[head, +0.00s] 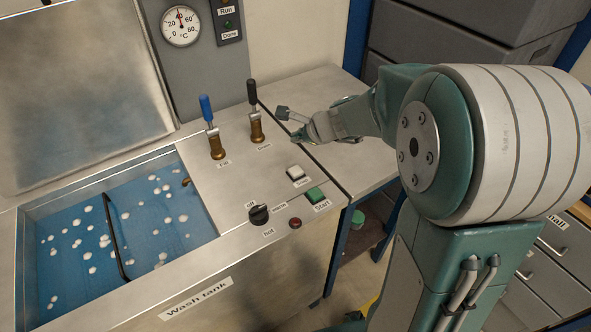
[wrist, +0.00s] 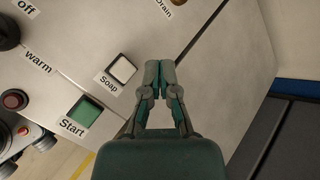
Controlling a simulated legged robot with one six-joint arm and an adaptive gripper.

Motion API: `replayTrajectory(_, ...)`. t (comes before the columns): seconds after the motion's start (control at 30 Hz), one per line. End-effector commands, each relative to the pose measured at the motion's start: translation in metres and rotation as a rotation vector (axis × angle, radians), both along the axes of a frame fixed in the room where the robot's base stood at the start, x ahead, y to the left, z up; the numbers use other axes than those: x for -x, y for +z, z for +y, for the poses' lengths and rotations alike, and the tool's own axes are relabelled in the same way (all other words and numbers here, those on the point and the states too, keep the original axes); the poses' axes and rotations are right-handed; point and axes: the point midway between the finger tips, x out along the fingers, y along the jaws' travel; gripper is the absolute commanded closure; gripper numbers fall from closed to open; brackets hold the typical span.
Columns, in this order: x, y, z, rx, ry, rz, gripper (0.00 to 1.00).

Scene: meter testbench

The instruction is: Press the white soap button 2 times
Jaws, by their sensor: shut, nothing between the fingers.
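The white soap button (head: 295,172) sits on the metal panel of the wash tank, just behind the green Start button (head: 315,195). In the wrist view the white soap button (wrist: 123,69) has a "Soap" label beside it, and the green Start button (wrist: 85,114) is below and left of it. My gripper (head: 290,124) is above the panel's right edge, behind the soap button and apart from it. In the wrist view my gripper (wrist: 159,66) has its fingertips together, just right of the soap button, with nothing between them.
A black rotary knob (head: 259,214) and a red button (head: 295,223) are near the panel's front. A blue-handled lever (head: 212,130) and a black-handled lever (head: 255,115) stand at the back. The water-filled tank (head: 120,235) is at left. A side table (head: 365,165) adjoins the panel.

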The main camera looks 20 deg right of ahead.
Motion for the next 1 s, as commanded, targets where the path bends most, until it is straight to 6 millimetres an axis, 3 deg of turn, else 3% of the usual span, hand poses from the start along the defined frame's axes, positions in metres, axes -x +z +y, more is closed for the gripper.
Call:
replayTrajectory(0.23,0.0,-0.01,0.0,-0.001,0.0,0.001,1.0)
replayTrajectory(0.7,0.0,-0.07,0.0,-0.002,0.0,0.004,1.0)
replayTrajectory(1.0,0.0,-0.088,0.0,0.001,0.001,0.0,1.0)
